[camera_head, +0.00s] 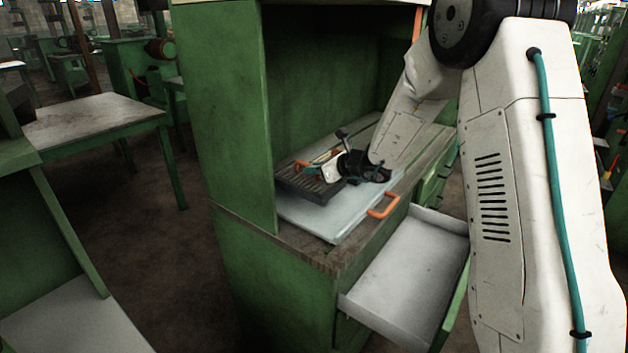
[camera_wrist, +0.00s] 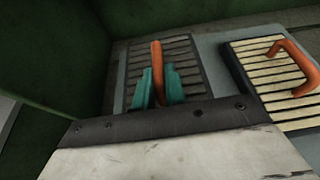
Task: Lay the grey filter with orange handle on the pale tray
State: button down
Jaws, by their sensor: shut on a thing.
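The grey slatted filter (camera_head: 308,184) is at the left back part of the pale tray (camera_head: 328,217) in the head view. It looks roughly level; I cannot tell whether it touches the tray. My gripper (camera_head: 318,167) is shut on its orange handle. In the wrist view the teal fingers of my gripper (camera_wrist: 160,88) stand on both sides of the handle (camera_wrist: 156,65), and the grey filter (camera_wrist: 185,75) lies below them. The tray (camera_wrist: 211,58) shows beside it. My wrist hides part of the filter's near edge.
In the wrist view a cream-slatted filter with an orange handle (camera_wrist: 268,82) lies right of the grey filter, a strip of tray between them. Green cabinet walls (camera_head: 228,120) enclose the left and back. An open, empty drawer (camera_head: 410,270) juts out below the wooden counter (camera_head: 322,260).

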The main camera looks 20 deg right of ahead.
aim_at(316, 180)
jog(key=shift+f, duration=1.8)
jog(key=shift+f, duration=0.1)
jog(key=c, duration=1.5)
grip_release()
jog(key=shift+o, duration=0.2)
